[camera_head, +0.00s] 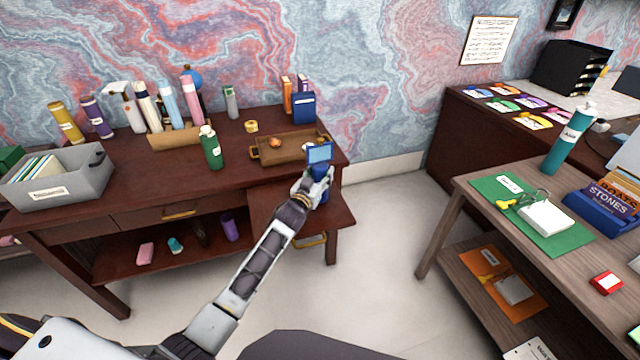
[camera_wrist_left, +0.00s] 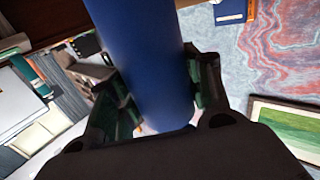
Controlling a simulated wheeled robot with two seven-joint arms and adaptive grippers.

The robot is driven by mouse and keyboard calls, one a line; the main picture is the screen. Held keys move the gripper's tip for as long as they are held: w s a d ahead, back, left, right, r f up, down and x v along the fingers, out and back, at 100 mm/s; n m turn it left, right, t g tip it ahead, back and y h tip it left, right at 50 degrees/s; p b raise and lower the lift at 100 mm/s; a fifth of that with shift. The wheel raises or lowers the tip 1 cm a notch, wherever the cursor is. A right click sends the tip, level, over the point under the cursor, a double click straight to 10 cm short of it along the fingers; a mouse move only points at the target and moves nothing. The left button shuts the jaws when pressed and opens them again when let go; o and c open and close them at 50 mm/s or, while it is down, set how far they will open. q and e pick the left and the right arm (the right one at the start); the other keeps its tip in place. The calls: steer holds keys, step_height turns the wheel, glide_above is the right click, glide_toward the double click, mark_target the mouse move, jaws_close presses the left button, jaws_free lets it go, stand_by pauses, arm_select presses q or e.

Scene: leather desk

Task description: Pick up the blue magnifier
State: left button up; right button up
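The blue magnifier (camera_head: 320,153) stands upright in my left gripper (camera_head: 317,185), above the right end of the dark wooden desk. Its rectangular pane with a blue frame is above the fingers, and part of its blue handle shows around them. In the left wrist view, the thick blue handle (camera_wrist_left: 145,65) runs between the two fingers of my left gripper (camera_wrist_left: 160,95), which press against it from both sides. The lens is not in that view. My right gripper is in neither view.
A brown tray (camera_head: 262,154) lies just left of my left gripper on the desk. A green bottle (camera_head: 211,148), several tall bottles and a grey bin (camera_head: 85,185) stand farther left. A second table with a green mat (camera_head: 560,240) is at right, with open floor between.

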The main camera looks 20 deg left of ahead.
mark_target(319, 150)
arm_select(q)
steer(key=c, duration=0.5)
steer(key=shift+r, duration=0.2)
steer(key=shift+r, duration=0.5)
step_height(319, 150, up, 8)
steer(key=shift+f+p, duration=0.15)
steer(key=shift+p, duration=0.4)
steer(key=shift+r, duration=0.55)
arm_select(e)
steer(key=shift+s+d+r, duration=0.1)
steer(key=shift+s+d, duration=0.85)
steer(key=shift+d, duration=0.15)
